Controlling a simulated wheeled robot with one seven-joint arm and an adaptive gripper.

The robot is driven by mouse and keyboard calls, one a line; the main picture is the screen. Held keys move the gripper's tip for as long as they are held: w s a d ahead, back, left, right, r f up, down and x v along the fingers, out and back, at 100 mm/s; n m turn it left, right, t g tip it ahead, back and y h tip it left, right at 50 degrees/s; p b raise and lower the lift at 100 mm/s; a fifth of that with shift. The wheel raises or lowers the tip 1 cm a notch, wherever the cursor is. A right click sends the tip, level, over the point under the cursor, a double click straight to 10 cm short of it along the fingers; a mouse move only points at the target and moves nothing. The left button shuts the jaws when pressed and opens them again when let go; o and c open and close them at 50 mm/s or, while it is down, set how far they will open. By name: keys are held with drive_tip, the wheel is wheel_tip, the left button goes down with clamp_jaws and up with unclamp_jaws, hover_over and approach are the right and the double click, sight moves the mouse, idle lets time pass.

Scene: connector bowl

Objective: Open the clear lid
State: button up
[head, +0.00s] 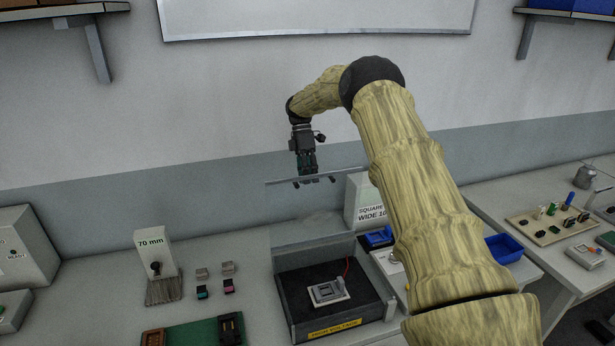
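A dark open-topped box (293,317) with a yellow label on its front stands on the bench at lower centre. A small grey-white part (328,292) lies inside it. Above the box is a thin, pale grey strip (278,183), which looks like the far edge of the clear lid standing raised; its see-through face is hard to make out against the wall. My gripper (314,182) points down at this strip, with its fingertips spread apart and nothing seen between them. I cannot tell whether it touches the lid.
A "70 mm" block with a brush-like base (160,265) and several small connectors stand left of the box. A white "SQUARE WIDE" sign (362,200) and blue bins (505,247) are at right. My arm hides part of the right bench. Air above the left bench is clear.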

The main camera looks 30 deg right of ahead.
drive_tip(key=v, duration=1.2)
idle(0.3)
drive_tip(key=shift+d, duration=0.1)
drive_tip(key=shift+d+f, duration=0.1)
idle(0.4)
